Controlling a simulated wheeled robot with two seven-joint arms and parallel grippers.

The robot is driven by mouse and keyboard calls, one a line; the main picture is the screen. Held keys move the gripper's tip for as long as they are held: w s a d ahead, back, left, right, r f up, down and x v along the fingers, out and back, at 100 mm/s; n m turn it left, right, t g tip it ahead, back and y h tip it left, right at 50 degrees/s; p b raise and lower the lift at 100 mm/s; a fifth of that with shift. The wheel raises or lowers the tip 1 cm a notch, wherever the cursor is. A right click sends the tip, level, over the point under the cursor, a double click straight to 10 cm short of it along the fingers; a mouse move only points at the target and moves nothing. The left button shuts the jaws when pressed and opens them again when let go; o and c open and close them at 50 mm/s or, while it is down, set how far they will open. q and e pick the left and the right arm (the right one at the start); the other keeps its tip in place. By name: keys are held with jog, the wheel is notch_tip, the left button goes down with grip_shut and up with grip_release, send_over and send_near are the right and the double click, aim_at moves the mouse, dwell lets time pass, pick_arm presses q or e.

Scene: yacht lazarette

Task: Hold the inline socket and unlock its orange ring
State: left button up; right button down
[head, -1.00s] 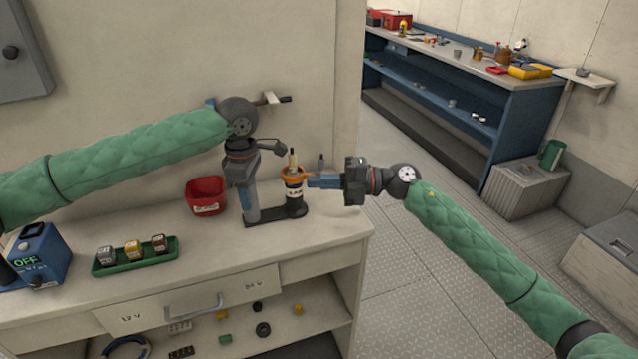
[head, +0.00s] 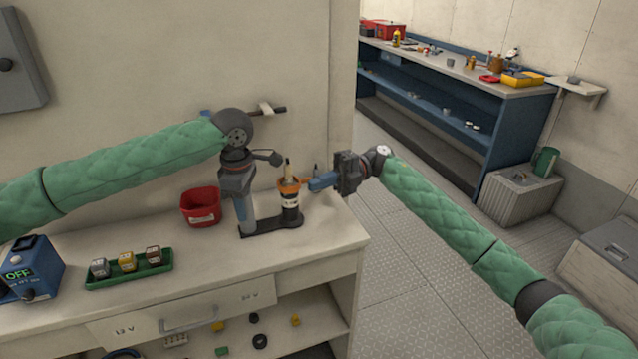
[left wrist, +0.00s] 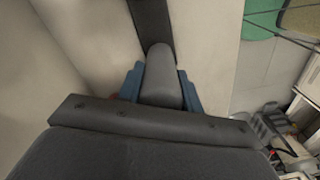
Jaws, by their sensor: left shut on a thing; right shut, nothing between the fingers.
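The inline socket (head: 290,204) is a black upright cylinder with a white label band, standing on a black base plate (head: 262,229) on the bench. Its orange ring (head: 288,185) sits around the top, with a pale plug-like piece rising from it. A grey upright handle (head: 246,214) stands on the plate's left end. My left gripper (head: 240,207) is shut on this handle; the left wrist view shows the grey handle (left wrist: 162,78) between blue fingers. My right gripper (head: 310,184) is shut and empty, its blue fingertips at the ring's right side; contact is unclear.
A red bin (head: 201,206) stands left of the base plate. A green tray (head: 130,272) with several small blocks and a blue box reading OFF (head: 30,268) are on the bench (head: 190,262) further left. The bench edge lies close right of the socket.

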jog(key=s+d+v, duration=0.1)
jog(key=s+v, duration=0.1)
jog(key=v, duration=0.7)
dwell(0.5)
jog(key=shift+d+f, duration=0.1)
pick_arm(q)
jog(key=o, duration=1.3)
jog(key=shift+r, duration=0.1)
